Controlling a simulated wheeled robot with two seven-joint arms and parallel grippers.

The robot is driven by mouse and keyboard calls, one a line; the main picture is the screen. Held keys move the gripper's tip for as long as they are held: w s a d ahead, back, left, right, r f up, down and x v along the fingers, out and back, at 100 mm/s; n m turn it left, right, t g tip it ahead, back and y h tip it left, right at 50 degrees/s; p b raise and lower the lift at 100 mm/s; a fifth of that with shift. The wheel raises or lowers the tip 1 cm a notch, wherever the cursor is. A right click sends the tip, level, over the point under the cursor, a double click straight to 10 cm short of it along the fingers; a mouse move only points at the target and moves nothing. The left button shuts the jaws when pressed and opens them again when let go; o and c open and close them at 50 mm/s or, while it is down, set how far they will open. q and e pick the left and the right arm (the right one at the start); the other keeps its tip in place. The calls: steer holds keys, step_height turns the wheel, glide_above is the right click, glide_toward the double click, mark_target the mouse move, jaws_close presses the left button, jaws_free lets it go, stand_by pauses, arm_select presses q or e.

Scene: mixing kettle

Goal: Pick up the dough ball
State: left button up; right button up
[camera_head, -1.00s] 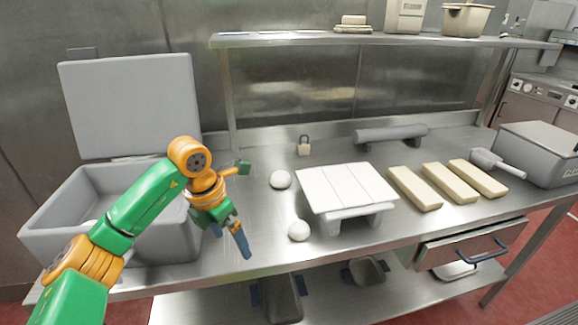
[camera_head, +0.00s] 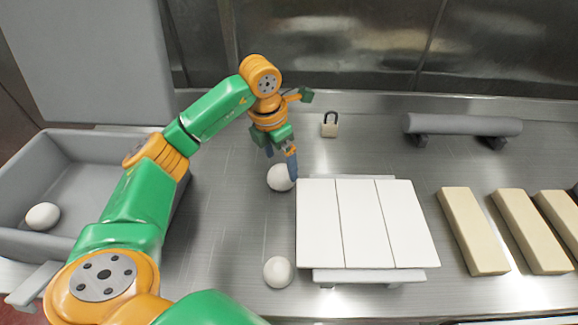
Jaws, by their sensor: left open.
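One white dough ball (camera_head: 280,178) lies on the steel counter beside the back left corner of the white board. I cannot tell whether the fingers touch the ball. A second dough ball (camera_head: 278,272) lies on the counter nearer the front, left of the board. A third white ball (camera_head: 42,216) lies in the grey bin at the left. My right gripper is not in view.
The white slatted board (camera_head: 365,225) stands raised on the counter (camera_head: 225,225), close to the gripper. The open grey bin (camera_head: 80,160) is at the left. A padlock (camera_head: 330,125), a grey roller (camera_head: 462,125) and several tan blocks (camera_head: 472,230) lie behind and right.

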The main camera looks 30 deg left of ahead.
mark_target(280, 171)
arm_select(q)
step_height(280, 171, down, 4)
steer(key=shift+s+f+p, duration=0.1)
steer(key=shift+p, duration=0.65)
steer(key=shift+w+f, duration=0.4)
steer(key=shift+s+r, duration=0.1)
steer(key=shift+s, duration=0.1)
steer(key=c, duration=0.7)
steer(key=shift+w, duration=0.15)
steer(key=c, duration=0.5)
